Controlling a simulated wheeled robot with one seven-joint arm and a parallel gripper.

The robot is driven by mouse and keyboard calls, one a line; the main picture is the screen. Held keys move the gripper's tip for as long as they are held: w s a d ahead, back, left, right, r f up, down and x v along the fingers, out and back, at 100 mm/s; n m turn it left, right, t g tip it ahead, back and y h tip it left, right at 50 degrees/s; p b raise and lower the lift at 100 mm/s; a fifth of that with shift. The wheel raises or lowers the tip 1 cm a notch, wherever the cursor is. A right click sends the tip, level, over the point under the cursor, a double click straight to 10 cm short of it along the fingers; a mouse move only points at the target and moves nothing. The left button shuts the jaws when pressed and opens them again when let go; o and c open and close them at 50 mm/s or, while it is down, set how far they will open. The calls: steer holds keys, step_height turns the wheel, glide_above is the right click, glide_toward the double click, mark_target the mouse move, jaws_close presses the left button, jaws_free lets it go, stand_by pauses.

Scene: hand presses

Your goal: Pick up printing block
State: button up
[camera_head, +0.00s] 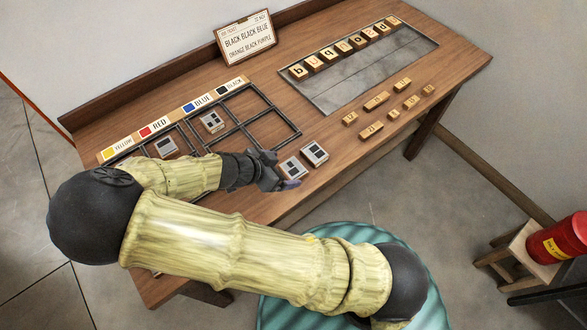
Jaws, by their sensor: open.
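Grey printing blocks with dark faces are on the wooden table. Two lie close together near the front edge: a left one (292,168) and a right one (315,152). Another printing block (213,121) lies in the black grid frame, and one more (165,146) lies in it further left. My gripper (283,177) is open beside the left front block, low over the table's front part. Its fingers partly cover that block's near side. I cannot tell whether they touch it.
Colour labels (188,107) run along the grid frame (270,104). A metal tray (375,70) holds a row of wooden letter blocks (344,46); several wooden pieces (376,100) lie before it. A ticket (246,38) stands behind. A red can (560,240) is on a stool at right.

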mark_target(293, 168)
steer(key=p+x, duration=0.1)
steer(key=x, duration=0.4)
steer(key=shift+w+a+f, duration=0.1)
steer(key=shift+a+f, duration=0.05)
steer(key=shift+f, duration=0.1)
steer(key=shift+c, duration=0.2)
steer(key=c, duration=1.1)
